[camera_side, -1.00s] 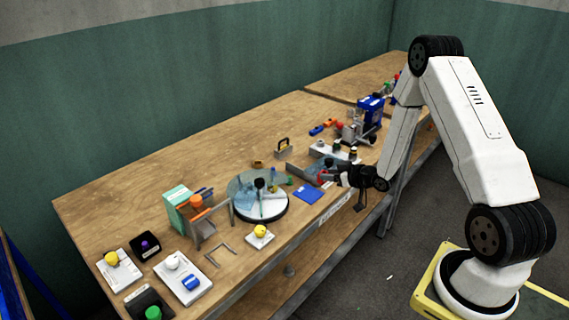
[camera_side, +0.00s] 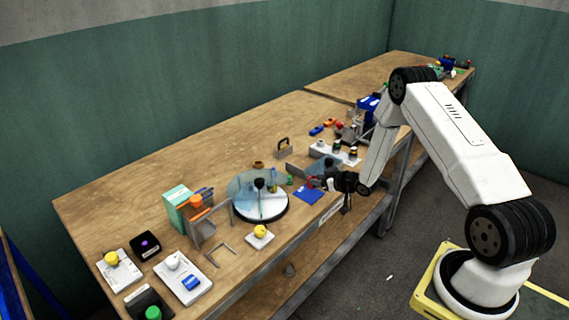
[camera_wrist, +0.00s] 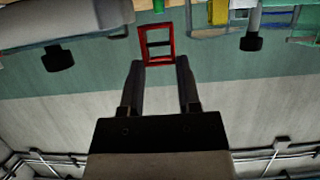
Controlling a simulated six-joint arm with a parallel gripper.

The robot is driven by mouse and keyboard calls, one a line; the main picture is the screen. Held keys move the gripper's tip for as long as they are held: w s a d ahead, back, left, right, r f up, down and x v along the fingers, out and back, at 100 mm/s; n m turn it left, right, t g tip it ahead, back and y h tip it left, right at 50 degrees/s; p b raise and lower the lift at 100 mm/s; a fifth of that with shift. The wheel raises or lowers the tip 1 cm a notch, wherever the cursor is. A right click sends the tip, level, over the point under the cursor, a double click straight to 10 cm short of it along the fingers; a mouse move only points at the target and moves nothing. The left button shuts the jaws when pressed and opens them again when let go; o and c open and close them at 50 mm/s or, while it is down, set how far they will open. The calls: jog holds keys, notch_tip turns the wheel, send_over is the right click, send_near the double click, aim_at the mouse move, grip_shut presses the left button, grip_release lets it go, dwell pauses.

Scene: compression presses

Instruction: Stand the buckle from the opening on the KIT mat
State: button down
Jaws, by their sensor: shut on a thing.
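A red rectangular buckle frame (camera_wrist: 147,53) is between my fingertips in the wrist view, its window open and a bar across it. My gripper (camera_wrist: 158,62) is shut on it. In the side view, the red buckle (camera_side: 312,183) shows at the tip of my gripper (camera_side: 320,183), above or just behind a flat blue mat (camera_side: 307,197) near the front edge of the bench. Lettering on the mat is too small to read, and the gap below the buckle cannot be judged.
A round turntable (camera_side: 272,212) with a clear cover stands left of the mat. A grey block with knobs (camera_side: 343,157) and a blue press (camera_side: 366,103) stand behind and right. A small base with a yellow knob (camera_side: 259,237) lies at the front.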

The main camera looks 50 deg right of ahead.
jog(key=shift+w+f, duration=0.15)
jog(key=shift+f, duration=1.55)
jog(key=shift+f, duration=0.15)
jog(key=shift+c, duration=1.6)
grip_release()
jog(key=v, duration=1.2)
jog(key=shift+r, duration=0.2)
